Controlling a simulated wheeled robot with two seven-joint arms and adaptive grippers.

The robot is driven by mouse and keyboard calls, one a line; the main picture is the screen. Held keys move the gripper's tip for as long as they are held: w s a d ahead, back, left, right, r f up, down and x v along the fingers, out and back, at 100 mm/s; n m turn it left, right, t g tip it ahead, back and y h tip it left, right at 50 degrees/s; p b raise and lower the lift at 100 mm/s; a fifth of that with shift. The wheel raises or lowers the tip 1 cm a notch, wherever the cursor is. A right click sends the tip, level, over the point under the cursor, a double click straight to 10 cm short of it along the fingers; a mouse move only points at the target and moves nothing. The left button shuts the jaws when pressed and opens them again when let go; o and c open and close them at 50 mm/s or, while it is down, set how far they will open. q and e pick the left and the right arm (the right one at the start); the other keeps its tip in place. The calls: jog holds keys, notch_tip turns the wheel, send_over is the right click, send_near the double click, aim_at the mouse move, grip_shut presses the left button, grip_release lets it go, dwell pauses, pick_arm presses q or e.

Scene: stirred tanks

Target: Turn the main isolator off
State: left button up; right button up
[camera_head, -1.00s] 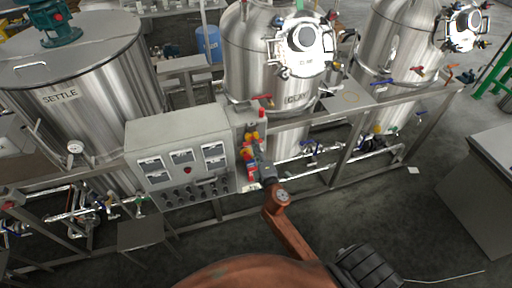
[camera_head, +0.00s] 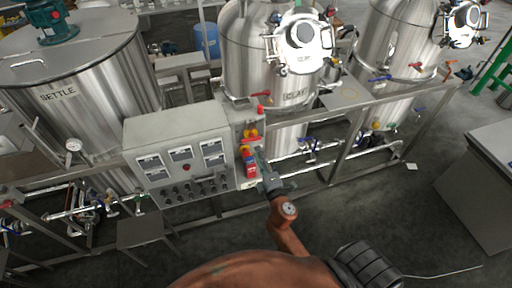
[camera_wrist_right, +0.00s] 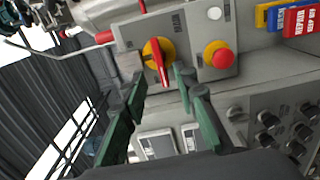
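The main isolator (camera_wrist_right: 157,62) is a red handle on a yellow disc, on a grey panel lettered "MAIN". In the right wrist view its handle runs nearly up and down, tilted slightly. In the head view it shows small (camera_head: 253,133) at the right side of the control box. In the head view the right gripper (camera_head: 263,165) is beside the control box. My left gripper is out of view.
A red emergency button (camera_wrist_right: 217,55) on a yellow ring is close to the right finger. Blue and red tags (camera_wrist_right: 300,20) hang further right. The grey control box (camera_head: 180,150) carries meters and knobs. Steel tanks (camera_head: 265,60) stand behind.

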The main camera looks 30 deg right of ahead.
jog(key=v, duration=0.5)
jog(key=shift+s+a, duration=0.1)
jog(key=shift+s, duration=0.15)
jog(key=s+a+f+m+g+y+b, duration=0.1)
jog(key=s+f+m+g+b, duration=0.15)
jog(key=f, duration=1.55)
jog(key=s+a+f+m+g+y+b, duration=0.1)
jog(key=f+m+g+b, duration=0.15)
jog(key=f, duration=1.45)
jog(key=s+f+m+g+b, duration=0.1)
jog(key=s+f+g, duration=0.1)
jog(key=s+f, duration=0.35)
jog(key=s+f+m+g+y+b, duration=0.1)
jog(key=s+f, duration=0.1)
jog(key=f, duration=0.7)
jog(key=s+f+m+g+b, duration=0.1)
jog(key=s+f+g, duration=0.15)
jog(key=f, duration=0.45)
jog(key=s+f+m+g+b, duration=0.1)
jog(key=s+f+m+g, duration=0.1)
jog(key=s+f, duration=0.5)
jog(key=s+d+f+m+g+b, duration=0.1)
jog(key=s+f+m+g, duration=0.1)
jog(key=s+f, duration=0.5)
jog(key=s+f+m+g+b, duration=0.2)
jog(key=s+f, duration=0.5)
jog(key=s, duration=1)
jog(key=shift+d+f+y, duration=0.25)
jog(key=shift+d+y, duration=0.05)
jog(key=shift+y, duration=0.1)
